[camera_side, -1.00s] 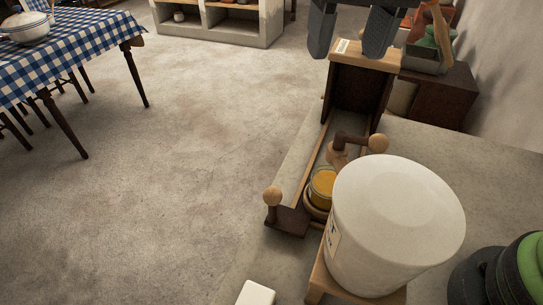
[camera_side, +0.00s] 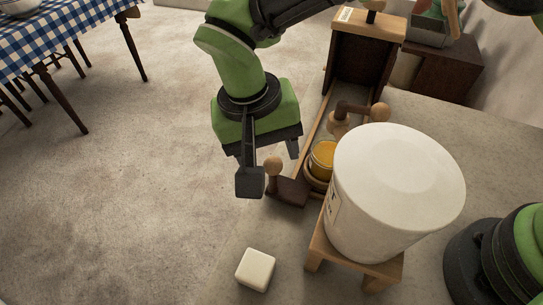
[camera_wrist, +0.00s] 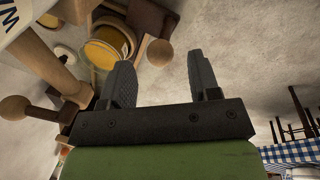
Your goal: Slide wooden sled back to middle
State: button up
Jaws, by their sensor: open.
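The wooden sled (camera_side: 289,191) looks to be the dark wooden piece at the near end of a narrow channel. A round pale wooden knob (camera_side: 273,164) stands up from it and also shows in the wrist view (camera_wrist: 160,53). A jar with yellow contents (camera_side: 322,158) stands just behind, in the channel; whether it rests on the sled I cannot tell. My gripper (camera_side: 271,172) is open, pointing down at the knob. In the wrist view the knob appears between my two fingertips (camera_wrist: 162,68), with gaps on both sides. Contact is not visible.
A large white canister (camera_side: 395,200) on a wooden stand (camera_side: 350,262) crowds the channel's right side. A crank-like bar with a knob (camera_side: 380,112) crosses the channel. A tall dark wooden housing (camera_side: 358,65) closes the far end. A white block (camera_side: 255,270) lies in front.

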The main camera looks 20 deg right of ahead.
jog(key=shift+d+f, duration=0.15)
jog(key=shift+f, duration=0.55)
jog(key=shift+d+f, duration=0.1)
jog(key=shift+f, duration=0.55)
grip_shut()
jog(key=w+d, duration=0.9)
jog(key=shift+w+d, duration=0.1)
grip_release()
notch_tip(320, 180, up, 10)
jog(key=a, duration=0.2)
